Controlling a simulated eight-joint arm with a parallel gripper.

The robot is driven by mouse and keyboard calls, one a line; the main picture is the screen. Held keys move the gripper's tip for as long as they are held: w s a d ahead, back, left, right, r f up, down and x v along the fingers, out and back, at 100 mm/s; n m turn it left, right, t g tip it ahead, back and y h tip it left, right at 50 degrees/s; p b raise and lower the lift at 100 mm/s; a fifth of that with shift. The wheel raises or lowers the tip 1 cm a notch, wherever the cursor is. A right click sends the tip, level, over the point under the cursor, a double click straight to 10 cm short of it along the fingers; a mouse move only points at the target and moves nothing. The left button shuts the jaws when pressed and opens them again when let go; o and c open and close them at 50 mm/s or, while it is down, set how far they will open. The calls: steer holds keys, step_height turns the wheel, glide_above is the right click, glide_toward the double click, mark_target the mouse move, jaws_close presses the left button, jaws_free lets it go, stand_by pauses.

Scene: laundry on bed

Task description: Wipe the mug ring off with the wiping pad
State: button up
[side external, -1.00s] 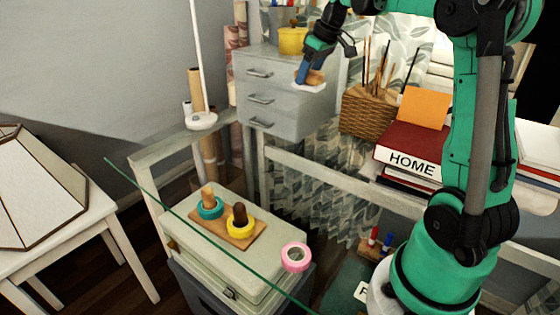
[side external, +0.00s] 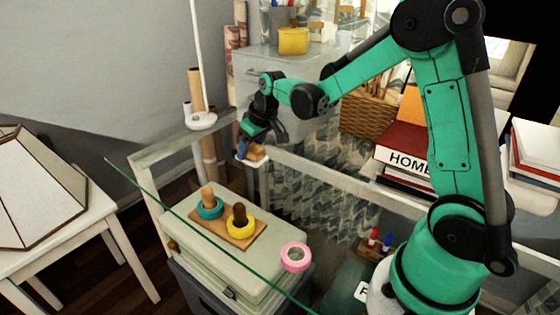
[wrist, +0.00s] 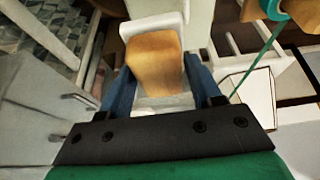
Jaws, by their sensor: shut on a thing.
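The wiping pad (side external: 257,153) has a tan wooden block for a grip and a white pad underneath. My gripper (side external: 246,149), with blue fingers, is shut on the block and holds the pad at the left, in front of the grey drawers. In the wrist view the wiping pad (wrist: 155,60) sits between the two fingers of my gripper (wrist: 160,82), with its white edge showing around the block. I cannot make out the mug ring in either view. I cannot tell how far the pad is above the surface below it.
A wooden board (side external: 231,229) with teal and yellow rings on pegs stands on a pale case (side external: 205,255). A pink tape roll (side external: 295,257) lies beside it. A green-edged glass top crosses the front. Books (side external: 405,155) and a wicker basket (side external: 368,113) stand at the right.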

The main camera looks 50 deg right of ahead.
mark_target(291, 186)
step_height(291, 186, down, 6)
steer(key=shift+f, duration=0.1)
steer(key=shift+s, duration=0.35)
steer(key=shift+c, duration=0.5)
steer(key=shift+s+d, duration=0.1)
steer(key=shift+s, duration=4.3)
steer(key=shift+s+d, duration=0.15)
steer(key=shift+d, duration=0.7)
steer(key=shift+w+a, duration=0.1)
steer(key=shift+w, duration=4.55)
steer(key=shift+w+d, duration=0.3)
steer(key=shift+d, duration=0.55)
steer(key=shift+s, duration=5)
step_height(291, 186, up, 8)
